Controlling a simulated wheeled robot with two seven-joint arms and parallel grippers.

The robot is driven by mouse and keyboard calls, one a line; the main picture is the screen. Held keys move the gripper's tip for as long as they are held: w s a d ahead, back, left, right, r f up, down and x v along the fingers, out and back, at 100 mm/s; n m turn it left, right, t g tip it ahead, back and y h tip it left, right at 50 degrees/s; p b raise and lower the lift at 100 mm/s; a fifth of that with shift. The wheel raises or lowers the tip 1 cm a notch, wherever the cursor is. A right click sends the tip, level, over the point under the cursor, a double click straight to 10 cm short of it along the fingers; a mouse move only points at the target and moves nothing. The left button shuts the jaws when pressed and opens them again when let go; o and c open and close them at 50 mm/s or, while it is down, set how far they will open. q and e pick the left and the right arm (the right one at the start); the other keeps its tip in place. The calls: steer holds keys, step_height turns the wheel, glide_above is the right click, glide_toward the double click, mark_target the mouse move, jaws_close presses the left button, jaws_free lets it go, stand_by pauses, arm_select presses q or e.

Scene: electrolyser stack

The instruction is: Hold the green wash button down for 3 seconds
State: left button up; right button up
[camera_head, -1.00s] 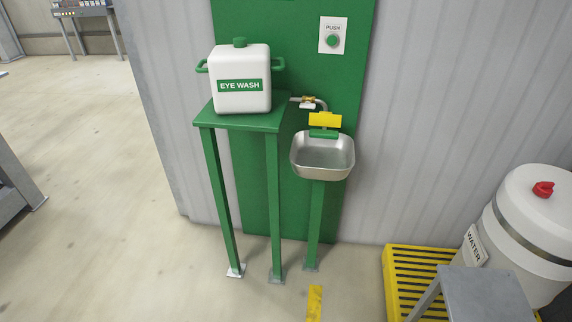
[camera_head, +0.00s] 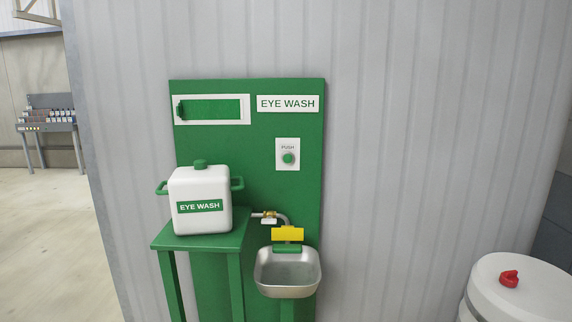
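The green wash button (camera_head: 288,158) is a small round button on a white plate marked PUSH (camera_head: 288,144). The plate is fixed to the tall green eye wash panel (camera_head: 300,210) on the corrugated wall, right of the panel's middle. Nothing touches or covers the button. A white EYE WASH sign (camera_head: 288,104) is above it. Neither of my grippers shows in this view.
A white EYE WASH tank (camera_head: 200,190) stands on a green stand (camera_head: 200,243) at the panel's lower left. A steel basin (camera_head: 288,285) with a yellow flap (camera_head: 288,233) is below the button. A white drum (camera_head: 530,293) stands at lower right.

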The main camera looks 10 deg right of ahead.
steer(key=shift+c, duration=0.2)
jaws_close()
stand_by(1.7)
